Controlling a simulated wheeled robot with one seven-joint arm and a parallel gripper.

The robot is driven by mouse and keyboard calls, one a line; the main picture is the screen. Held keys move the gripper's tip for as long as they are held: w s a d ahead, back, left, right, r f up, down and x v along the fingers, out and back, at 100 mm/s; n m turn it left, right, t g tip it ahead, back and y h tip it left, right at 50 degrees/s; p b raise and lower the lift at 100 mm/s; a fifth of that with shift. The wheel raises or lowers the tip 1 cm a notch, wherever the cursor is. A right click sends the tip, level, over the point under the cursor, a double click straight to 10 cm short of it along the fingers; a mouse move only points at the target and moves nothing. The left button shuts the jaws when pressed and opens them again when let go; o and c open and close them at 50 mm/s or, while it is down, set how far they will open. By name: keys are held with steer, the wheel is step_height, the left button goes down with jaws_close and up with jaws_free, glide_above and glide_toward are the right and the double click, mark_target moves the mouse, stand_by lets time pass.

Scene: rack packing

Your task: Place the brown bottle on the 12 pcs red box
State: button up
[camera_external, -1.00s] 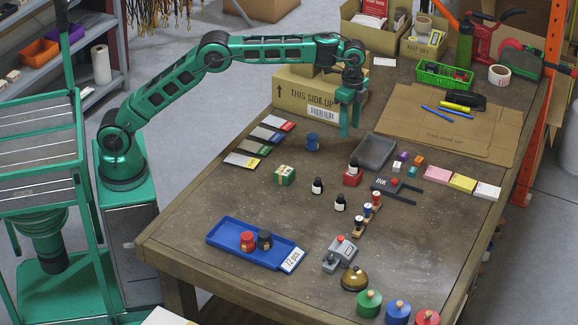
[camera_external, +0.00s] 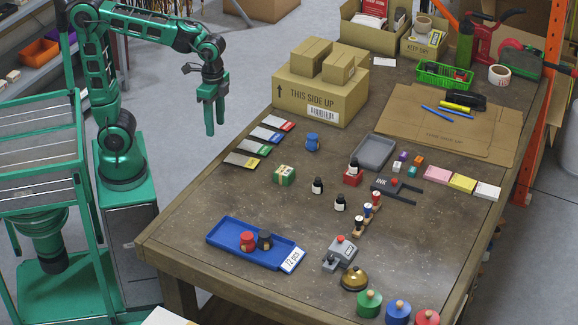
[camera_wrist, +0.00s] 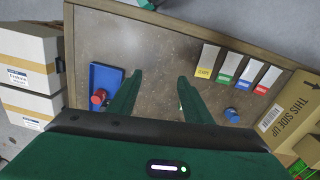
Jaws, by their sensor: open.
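Small dark bottles with pale labels stand upright in the middle of the table: one (camera_external: 317,186), another (camera_external: 340,203), and a third (camera_external: 353,165) that appears to sit on a small red box (camera_external: 352,179). I cannot tell which is the brown bottle. A card that seems to read "12 pcs" (camera_external: 291,260) is at the right end of a blue tray (camera_external: 225,252). The tray holds a red jar (camera_external: 247,241) and a dark jar (camera_external: 265,240). My gripper (camera_external: 214,118) is open and empty, left of the table and apart from these things; its two fingers also show in the wrist view (camera_wrist: 157,85).
A large cardboard box (camera_external: 300,98) with smaller boxes on it stands at the table's far left. A blue spool (camera_external: 312,142), a green box (camera_external: 285,175), stamps (camera_external: 367,207), a grey tray (camera_external: 374,152) and a brass bell (camera_external: 355,278) are spread around.

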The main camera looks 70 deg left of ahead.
steer(key=s+a+f, duration=0.2)
steer(key=s+f, duration=0.2)
steer(key=s, duration=0.3)
steer(key=s+a+f+n, duration=0.1)
steer(key=s+a+f, duration=0.2)
steer(key=s, duration=0.5)
steer(key=shift+f+y, duration=0.3)
steer(key=shift+f, duration=0.05)
steer(key=shift+a, duration=0.1)
